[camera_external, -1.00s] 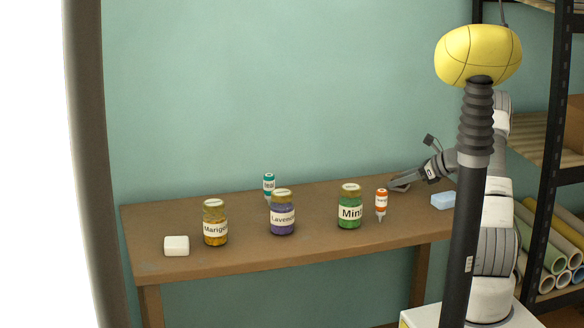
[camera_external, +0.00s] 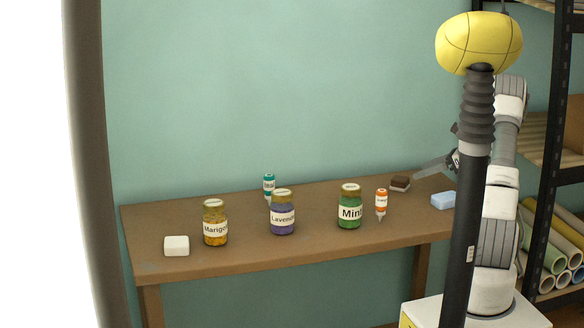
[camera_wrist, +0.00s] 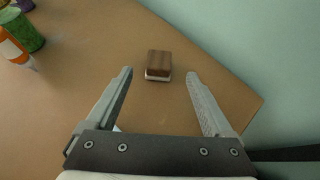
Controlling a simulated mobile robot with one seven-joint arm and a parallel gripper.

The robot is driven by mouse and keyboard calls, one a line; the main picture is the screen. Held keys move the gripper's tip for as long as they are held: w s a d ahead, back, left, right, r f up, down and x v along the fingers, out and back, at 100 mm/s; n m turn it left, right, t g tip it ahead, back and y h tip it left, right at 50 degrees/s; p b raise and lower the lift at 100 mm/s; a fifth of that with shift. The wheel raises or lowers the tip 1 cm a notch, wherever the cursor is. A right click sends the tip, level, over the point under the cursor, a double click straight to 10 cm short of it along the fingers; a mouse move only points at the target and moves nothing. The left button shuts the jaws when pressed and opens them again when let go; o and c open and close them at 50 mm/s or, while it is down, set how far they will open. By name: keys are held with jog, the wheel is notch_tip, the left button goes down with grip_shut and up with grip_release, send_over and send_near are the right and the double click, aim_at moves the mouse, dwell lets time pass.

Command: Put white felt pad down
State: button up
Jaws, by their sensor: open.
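A small block with a brown top and a white layer under it (camera_external: 400,184) lies on the far right part of the table. It also shows in the wrist view (camera_wrist: 158,66), where the white layer (camera_wrist: 158,78) is a thin band along the near lower edge; I take this as the white felt pad. My gripper (camera_external: 417,174) is just right of the block, partly hidden by my own body. In the wrist view my gripper (camera_wrist: 160,75) is open and empty, with its fingers apart and the block just beyond the fingertips.
The wooden table (camera_external: 325,250) also holds a white block (camera_external: 176,246), jars of marigold (camera_external: 215,224), lavender (camera_external: 283,214) and mint (camera_external: 349,208), a teal bottle (camera_external: 268,186), an orange bottle (camera_external: 381,203) and a light blue block (camera_external: 443,201). A shelf (camera_external: 547,160) stands at right.

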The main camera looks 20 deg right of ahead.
jog(key=shift+v, duration=1.65)
jog(key=s+a+r+n+g+h, duration=0.3)
jog(key=s+a+r+n+g, duration=0.1)
jog(key=s+a+r+n, duration=0.85)
jog(key=s+a+r+n+t+h, duration=0.1)
jog(key=s+a+n+h, duration=0.15)
jog(key=s+n, duration=0.65)
jog(key=s+a+n+h, duration=0.25)
jog(key=s+n, duration=0.25)
jog(key=s, duration=0.7)
notch_tip(320, 180, up, 16)
jog(key=p, duration=1.6)
jog(key=shift+s+d+h, duration=0.3)
jog(key=shift+d+h, duration=0.1)
